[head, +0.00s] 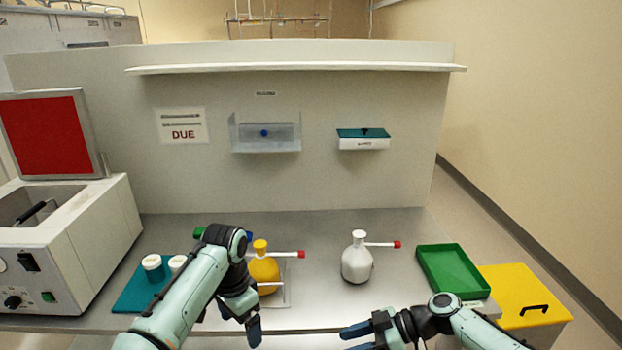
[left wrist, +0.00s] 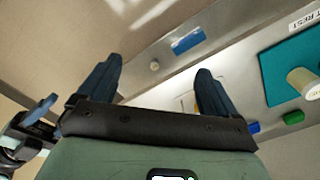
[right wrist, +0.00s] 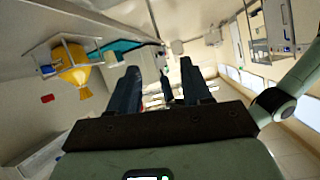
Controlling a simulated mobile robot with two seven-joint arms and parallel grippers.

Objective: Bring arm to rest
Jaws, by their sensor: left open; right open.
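My left arm (head: 190,295) comes in from the lower left, bends at mid-picture, and its left gripper (head: 254,330) hangs down at the bench's front edge. In the left wrist view the left gripper (left wrist: 153,80) has its two dark blue fingers apart with nothing between them. My right arm (head: 475,325) comes in from the lower right. Its right gripper (head: 356,336) points left at the bottom of the picture, in front of the bench. In the right wrist view the right gripper (right wrist: 160,80) is open and empty.
A yellow bottle (head: 264,272) stands just behind my left gripper, partly hidden by it. A white bottle (head: 357,258) stands mid-bench. A green tray (head: 455,270), yellow box (head: 525,297), teal mat (head: 145,290) and white machine (head: 65,240) flank them. The bench between the bottles is clear.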

